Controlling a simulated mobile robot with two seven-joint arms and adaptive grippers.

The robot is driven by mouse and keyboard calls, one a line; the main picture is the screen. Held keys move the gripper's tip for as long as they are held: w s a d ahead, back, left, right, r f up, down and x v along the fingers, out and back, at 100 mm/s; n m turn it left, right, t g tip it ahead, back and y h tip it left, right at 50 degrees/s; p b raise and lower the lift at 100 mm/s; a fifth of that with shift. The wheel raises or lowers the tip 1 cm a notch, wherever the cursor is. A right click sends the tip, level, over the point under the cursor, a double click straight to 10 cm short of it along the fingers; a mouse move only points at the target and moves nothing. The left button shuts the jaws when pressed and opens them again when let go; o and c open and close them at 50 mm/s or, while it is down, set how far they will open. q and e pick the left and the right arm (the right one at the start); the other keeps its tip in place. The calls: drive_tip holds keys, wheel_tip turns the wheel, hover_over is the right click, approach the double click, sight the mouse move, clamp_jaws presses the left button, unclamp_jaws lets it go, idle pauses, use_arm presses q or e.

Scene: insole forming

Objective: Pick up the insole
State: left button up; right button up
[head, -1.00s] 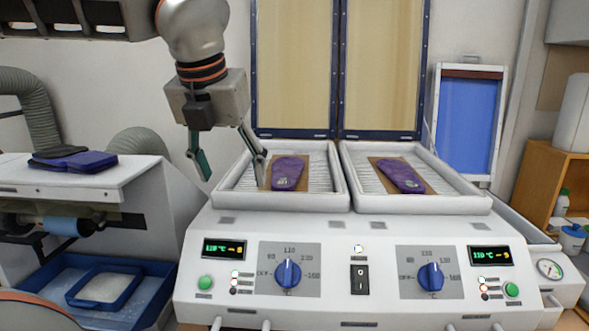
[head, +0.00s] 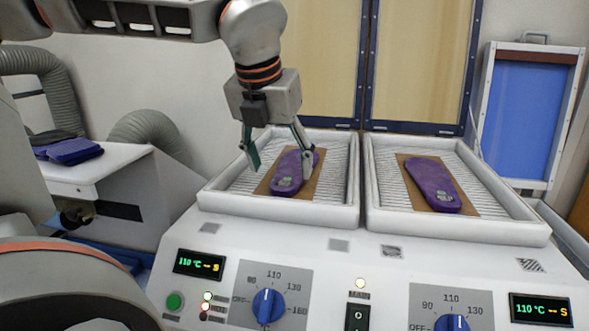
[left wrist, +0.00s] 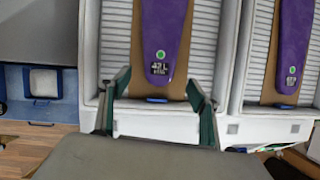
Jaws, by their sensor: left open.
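A purple insole (head: 293,172) lies on a brown board (head: 268,186) in the left white heating tray (head: 275,208). A second purple insole (head: 432,185) lies on a brown board in the right tray (head: 455,226). My left gripper (head: 280,172) is open above the left insole, its fingers spread to either side in the head view. In the left wrist view, the left insole (left wrist: 163,38) with a green dot and a "42 L" label shows beyond the open fingers (left wrist: 158,92). Nothing is between the fingertips. My right gripper is not in view.
The machine's front panel (head: 330,265) with blue knobs is below the trays. Raised lids (head: 420,60) stand behind them. A white side table (head: 95,165) with dark and purple pads is at the left. A blue framed panel (head: 525,115) stands at the back right.

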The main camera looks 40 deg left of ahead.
sight(284, 182)
use_arm(q)
drive_tip(key=shift+w+p+x, duration=0.1)
drive_tip(key=shift+p+x, duration=0.1)
drive_tip(key=shift+x, duration=0.95)
drive_tip(key=shift+w+p+x, duration=0.15)
drive_tip(key=shift+p+x, duration=0.05)
drive_tip(key=shift+x, duration=0.95)
drive_tip(key=shift+a+r, duration=0.1)
drive_tip(key=shift+a, duration=0.15)
drive_tip(key=c, duration=1)
drive_tip(key=shift+r, duration=0.15)
wheel_tip(284, 182, up, 20)
drive_tip(key=shift+f+p, duration=0.1)
drive_tip(key=shift+p, duration=0.25)
drive_tip(key=shift+d, duration=0.1)
